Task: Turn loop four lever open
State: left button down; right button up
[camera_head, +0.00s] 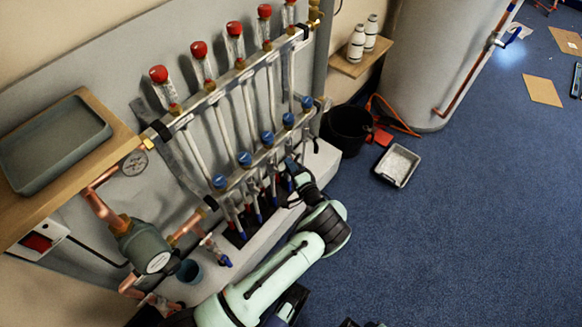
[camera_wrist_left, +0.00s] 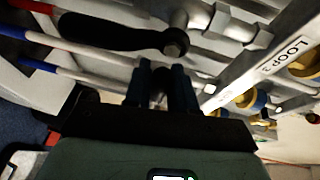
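A "LOOP 3" label (camera_wrist_left: 288,58) is on the bar to the right. I cannot see a loop four label.
Red-capped flow meters (camera_head: 199,50) line the upper bar. A wooden shelf with a grey tray (camera_head: 50,145) is at left. A pump (camera_head: 143,246) is lower left. A black bucket (camera_head: 346,128) and a white-filled tray (camera_head: 397,165) stand on the floor. The blue floor at right is mostly clear.

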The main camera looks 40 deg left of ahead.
pick_arm(q)
jog(key=shift+f, duration=0.15)
pick_arm(e)
jog(key=shift+f, duration=0.1)
pick_arm(q)
jog(key=shift+f+n+t+y+b, duration=0.3)
jog(key=shift+f+n+y+b, duration=0.25)
jog(key=shift+n, duration=0.55)
jog(key=shift+w+d+f+n+t+y+b, duration=0.1)
jog(key=shift+w+f+n+y+b, duration=0.2)
jog(key=shift+n, duration=0.45)
jog(key=shift+w+a+f+n+t+y+b, duration=0.15)
jog(key=shift+f+n+b, duration=0.25)
jog(key=shift+n, duration=0.3)
jog(key=shift+w+d+f+n+t+y+b, duration=0.15)
jog(key=shift+f+n+y+b, duration=0.2)
jog(key=shift+n, duration=0.4)
pick_arm(e)
jog(key=shift+s+d+f, duration=0.1)
jog(key=shift+d+f, duration=0.2)
jog(key=shift+f, duration=0.45)
jog(key=shift+s+d+f, duration=0.1)
jog(key=shift+d+f, duration=0.25)
jog(key=shift+f, duration=0.45)
jog(key=shift+d+f, duration=0.3)
jog(key=shift+f, duration=0.45)
pick_arm(q)
jog(key=shift+r, duration=0.1)
